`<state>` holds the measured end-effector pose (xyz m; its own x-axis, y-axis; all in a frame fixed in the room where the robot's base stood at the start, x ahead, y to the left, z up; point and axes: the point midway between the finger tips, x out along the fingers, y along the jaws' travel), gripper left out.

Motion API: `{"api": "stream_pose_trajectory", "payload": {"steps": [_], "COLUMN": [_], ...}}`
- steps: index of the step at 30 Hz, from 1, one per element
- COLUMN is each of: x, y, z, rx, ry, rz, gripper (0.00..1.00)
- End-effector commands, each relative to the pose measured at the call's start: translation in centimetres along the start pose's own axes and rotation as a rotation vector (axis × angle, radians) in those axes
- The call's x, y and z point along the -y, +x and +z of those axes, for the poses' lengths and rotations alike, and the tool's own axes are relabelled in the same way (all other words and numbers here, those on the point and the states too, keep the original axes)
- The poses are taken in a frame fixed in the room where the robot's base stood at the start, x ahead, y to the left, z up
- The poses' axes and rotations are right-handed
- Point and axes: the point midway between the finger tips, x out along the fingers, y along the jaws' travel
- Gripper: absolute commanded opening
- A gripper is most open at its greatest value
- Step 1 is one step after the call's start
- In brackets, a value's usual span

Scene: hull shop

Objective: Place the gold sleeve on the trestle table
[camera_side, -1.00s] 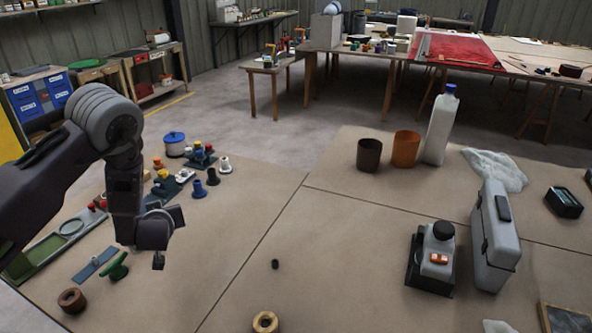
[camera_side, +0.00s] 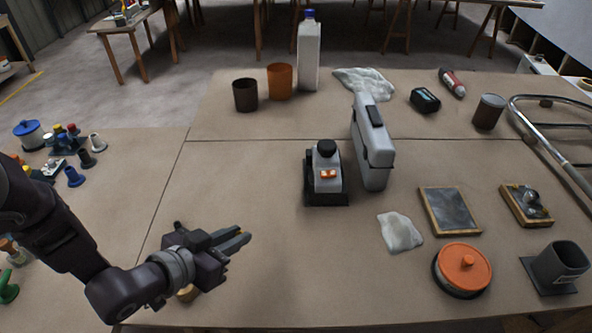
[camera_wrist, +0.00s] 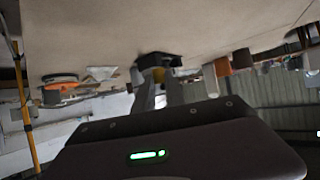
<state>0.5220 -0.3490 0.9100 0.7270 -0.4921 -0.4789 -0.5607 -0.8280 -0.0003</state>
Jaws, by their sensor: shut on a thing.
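My gripper (camera_side: 243,237) reaches out to the right, low over the left front of a broad tan tabletop (camera_side: 270,245). Its fingers are closed on a small yellowish piece, the gold sleeve (camera_wrist: 160,73), which shows between the fingertips in the wrist view. The fingers hide most of the sleeve. The sleeve appears to be above the tabletop, but the gap is hard to judge. The legs of this tabletop are out of sight. Trestle legs (camera_side: 398,28) show under a table at the back.
A grey device (camera_side: 326,175) on a black base and a grey case (camera_side: 372,150) stand right of my gripper. A tan ring (camera_side: 187,293) lies partly hidden under my arm. An orange-lidded tin (camera_side: 465,266) sits at front right. The tabletop between gripper and device is clear.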

Motion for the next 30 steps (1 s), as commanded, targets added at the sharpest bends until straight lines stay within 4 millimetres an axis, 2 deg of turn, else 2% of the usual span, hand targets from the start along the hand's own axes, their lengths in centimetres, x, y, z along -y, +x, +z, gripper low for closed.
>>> {"api": "stream_pose_trajectory", "payload": {"steps": [2,6,16,27,28,30], "x": [0.1,0.1,0.2,0.2,0.2,0.2], "y": [0.2,1.8,4.6,4.9,5.0,5.0], "z": [0.4,3.4,8.6,9.0,9.1,9.0], "rx": [0.002,0.005,0.002,0.000,0.000,0.000], "ry": [-0.001,0.000,-0.002,-0.004,-0.003,-0.003], "rz": [-0.001,-0.003,-0.004,-0.005,-0.005,-0.005], "gripper": [0.00,0.00,0.00,0.00,0.17,0.31]}}
